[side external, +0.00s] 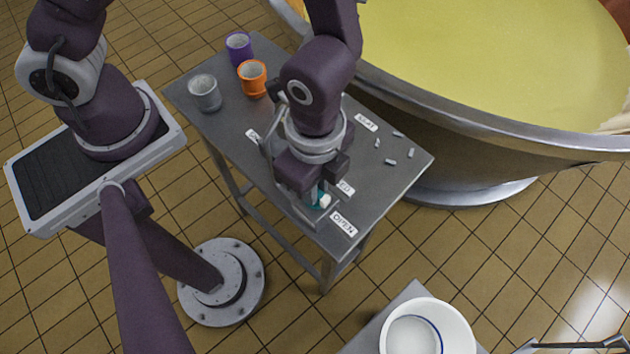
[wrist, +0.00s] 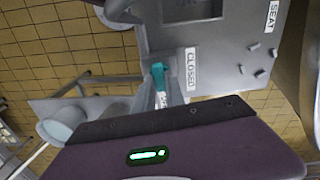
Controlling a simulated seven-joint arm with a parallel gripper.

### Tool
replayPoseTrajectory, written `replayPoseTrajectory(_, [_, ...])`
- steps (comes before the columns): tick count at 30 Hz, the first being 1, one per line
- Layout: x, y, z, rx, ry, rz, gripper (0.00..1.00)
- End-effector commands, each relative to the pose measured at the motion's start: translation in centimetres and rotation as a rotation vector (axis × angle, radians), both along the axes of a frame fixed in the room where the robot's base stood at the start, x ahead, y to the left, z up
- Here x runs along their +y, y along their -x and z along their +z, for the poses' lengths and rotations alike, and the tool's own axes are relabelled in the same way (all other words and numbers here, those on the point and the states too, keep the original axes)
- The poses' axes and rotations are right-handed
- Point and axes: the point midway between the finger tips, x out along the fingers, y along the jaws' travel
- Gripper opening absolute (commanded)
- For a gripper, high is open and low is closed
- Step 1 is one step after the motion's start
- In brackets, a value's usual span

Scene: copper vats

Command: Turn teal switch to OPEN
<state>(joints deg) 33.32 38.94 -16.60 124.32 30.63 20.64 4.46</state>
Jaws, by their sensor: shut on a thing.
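The teal switch (side external: 320,197) is at the near end of the grey metal table, mostly hidden under my gripper. It has a pale tip beside the teal part. My gripper (side external: 314,200) points down over it and is shut on it. In the wrist view my fingers (wrist: 163,94) close around the teal switch (wrist: 158,73). The OPEN label (side external: 343,224) lies near the table's end, beside the switch. The CLOSED label (wrist: 190,69) is on the switch's other side. I cannot tell exactly which way the switch points.
Purple (side external: 239,47), orange (side external: 252,77) and grey (side external: 204,92) cups stand at the table's far left. A SEAT label (side external: 366,124) and several small grey pieces (side external: 390,161) lie near the right edge. A large vat (side external: 460,125) stands behind. A white bowl (side external: 455,325) is at front right.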

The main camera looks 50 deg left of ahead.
Motion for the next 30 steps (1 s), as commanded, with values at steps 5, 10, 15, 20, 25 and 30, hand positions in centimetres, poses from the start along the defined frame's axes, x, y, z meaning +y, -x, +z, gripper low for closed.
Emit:
replayPoseTrajectory(5, [-0.08,-0.07,0.08,-0.002,0.003,-0.064,0.0])
replayPoseTrajectory(10, [-0.09,-0.08,0.07,-0.002,0.003,-0.095,0.0])
replayPoseTrajectory(15, [-0.09,-0.09,0.07,-0.002,0.003,-0.107,0.0])
replayPoseTrajectory(20, [-0.09,-0.09,0.07,-0.002,0.003,-0.108,0.0])
replayPoseTrajectory(25, [-0.09,-0.09,0.07,-0.002,0.003,-0.108,0.18])
replayPoseTrajectory(30, [-0.05,-0.06,0.04,-0.001,0.002,-0.107,0.36])
